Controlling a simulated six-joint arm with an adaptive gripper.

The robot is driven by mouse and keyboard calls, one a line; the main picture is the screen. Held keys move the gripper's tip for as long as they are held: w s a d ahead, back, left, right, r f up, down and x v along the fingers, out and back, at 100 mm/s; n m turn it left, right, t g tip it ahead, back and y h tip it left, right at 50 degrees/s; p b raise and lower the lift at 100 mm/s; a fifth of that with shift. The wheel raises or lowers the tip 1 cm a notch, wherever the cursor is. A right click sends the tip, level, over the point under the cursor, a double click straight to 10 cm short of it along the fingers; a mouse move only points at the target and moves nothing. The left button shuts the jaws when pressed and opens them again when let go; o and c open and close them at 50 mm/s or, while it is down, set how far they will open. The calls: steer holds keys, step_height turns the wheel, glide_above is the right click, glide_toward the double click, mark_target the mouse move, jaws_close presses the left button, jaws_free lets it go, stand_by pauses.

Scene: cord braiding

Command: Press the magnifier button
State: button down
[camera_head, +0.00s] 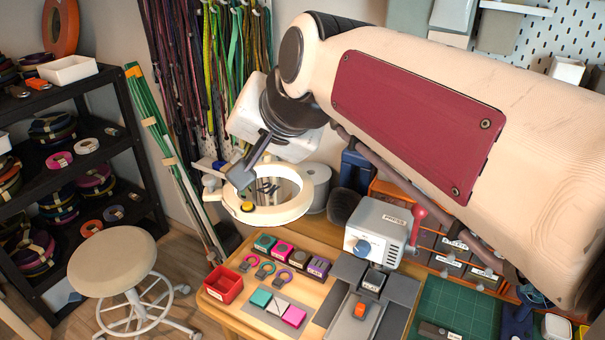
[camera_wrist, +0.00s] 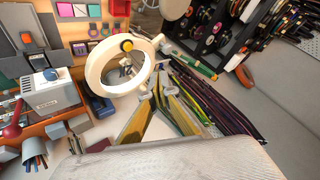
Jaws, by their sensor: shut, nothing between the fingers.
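The magnifier (camera_head: 297,207) is a cream ring with a clear lens, held out over the workbench. Its yellow button (camera_head: 247,207) sits on a dark base on the front of the ring. In the wrist view the magnifier (camera_wrist: 93,74) is at upper centre, with the yellow button (camera_wrist: 127,45) on its far rim. My gripper (camera_head: 240,178) is shut and empty; its fingertips are over the ring's left side, close to the button, with the button visible just below them in the head view. The fingers (camera_wrist: 151,96) also show in the wrist view. I see no clear contact with the button.
A grey press machine (camera_head: 378,232) with a blue knob and red lever stands right of the magnifier. A red box (camera_head: 223,285) and coloured pieces lie on the wooden tray below. Hanging cords (camera_head: 190,60) are behind. A stool (camera_head: 112,262) stands left.

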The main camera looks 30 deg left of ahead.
mark_target(250, 206)
steer(key=shift+f, duration=3.05)
steer(key=shift+f, duration=0.85)
stand_by(0.4)
steer(key=shift+r, duration=0.85)
steer(key=shift+r, duration=0.15)
steer(key=shift+r, duration=2.35)
steer(key=shift+f, duration=0.1)
